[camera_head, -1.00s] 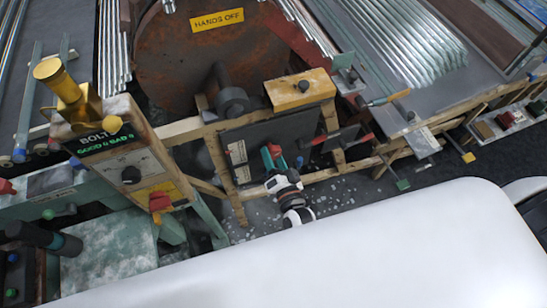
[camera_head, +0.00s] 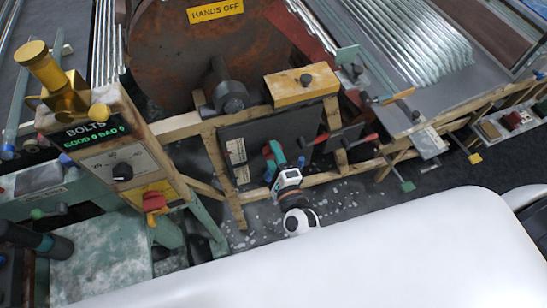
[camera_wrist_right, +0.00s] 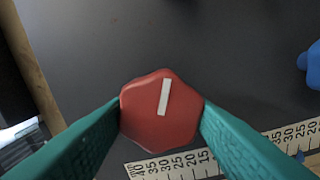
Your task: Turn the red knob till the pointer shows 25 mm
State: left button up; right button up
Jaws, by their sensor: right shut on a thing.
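The red knob (camera_wrist_right: 160,112), six-sided with a white line on its face, sits on a dark panel in the right wrist view. The line stands nearly upright, its top leaning slightly right. My right gripper (camera_wrist_right: 160,118) is shut on the knob, one teal finger on each side. In the head view this gripper (camera_head: 274,158) is at the dark panel (camera_head: 240,132). A pale millimetre scale (camera_wrist_right: 176,166) runs below the knob, partly covered by the right finger. I cannot make out the pointer or its reading. My left gripper is not in view.
A blue part (camera_wrist_right: 314,66) is at the wrist view's right edge. A wooden frame (camera_head: 219,170) surrounds the panel. A box with a black dial and red-yellow switch (camera_head: 153,200) stands left. A rusty drum (camera_head: 190,60) is behind.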

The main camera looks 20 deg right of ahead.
jog(key=shift+m+b, duration=1.7)
jog(key=shift+m, duration=1.8)
jog(key=o, duration=1)
jog(key=shift+c, duration=0.2)
jog(key=s+b, duration=0.2)
jog(key=s, duration=1)
jog(key=shift+d+b, duration=0.25)
jog(key=shift+b, duration=0.15)
